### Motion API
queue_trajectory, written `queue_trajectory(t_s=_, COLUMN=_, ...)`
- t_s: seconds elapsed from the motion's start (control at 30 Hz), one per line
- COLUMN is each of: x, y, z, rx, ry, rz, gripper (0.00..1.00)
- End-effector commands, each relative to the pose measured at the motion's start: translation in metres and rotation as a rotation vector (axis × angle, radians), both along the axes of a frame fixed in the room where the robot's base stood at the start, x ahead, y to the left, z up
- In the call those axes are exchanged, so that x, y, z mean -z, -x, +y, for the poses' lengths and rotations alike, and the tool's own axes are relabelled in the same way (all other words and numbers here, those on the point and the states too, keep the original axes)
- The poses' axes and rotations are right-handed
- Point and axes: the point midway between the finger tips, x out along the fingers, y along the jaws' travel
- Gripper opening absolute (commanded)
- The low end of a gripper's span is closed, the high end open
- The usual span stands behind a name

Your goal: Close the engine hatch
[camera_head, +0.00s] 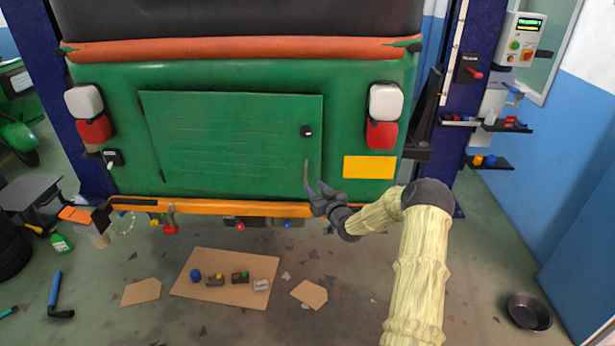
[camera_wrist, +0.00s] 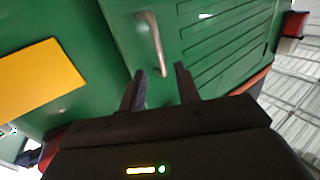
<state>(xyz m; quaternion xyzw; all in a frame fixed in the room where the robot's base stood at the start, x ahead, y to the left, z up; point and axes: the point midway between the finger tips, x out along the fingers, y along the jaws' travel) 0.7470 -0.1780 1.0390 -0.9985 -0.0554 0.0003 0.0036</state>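The engine hatch (camera_head: 235,145) is a green panel with slats on the back of the green rickshaw. It looks flush or nearly flush; I cannot tell if a small gap is left. A black lock (camera_head: 306,131) sits near its right edge, with a grey bar handle (camera_head: 307,172) below. My gripper (camera_head: 322,190) is at the hatch's lower right corner, just below the handle. The handle (camera_wrist: 153,45) is just ahead of the fingertips, and the hatch (camera_wrist: 215,40) fills the right.
A yellow plate (camera_head: 369,167) is right of the hatch. An orange bumper (camera_head: 220,208) runs below. Cardboard (camera_head: 215,291) with small parts lies on the floor. A blue post with a control box (camera_head: 522,40) stands right; a metal bowl (camera_head: 529,312) is at lower right.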

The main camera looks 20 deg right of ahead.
Motion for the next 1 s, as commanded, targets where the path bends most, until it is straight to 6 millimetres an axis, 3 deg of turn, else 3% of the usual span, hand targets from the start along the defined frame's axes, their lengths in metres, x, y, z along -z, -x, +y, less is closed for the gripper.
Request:
queue_trajectory(t_s=0.5, x=-0.001, y=-0.060, z=0.008, rx=-0.001, ry=-0.001, rz=0.000, gripper=0.32)
queue_trajectory(t_s=0.9, x=0.000, y=-0.065, z=0.008, rx=-0.001, ry=0.000, rz=0.000, gripper=0.32)
queue_trajectory(t_s=1.0, x=0.000, y=-0.065, z=0.008, rx=-0.001, ry=0.000, rz=0.000, gripper=0.13)
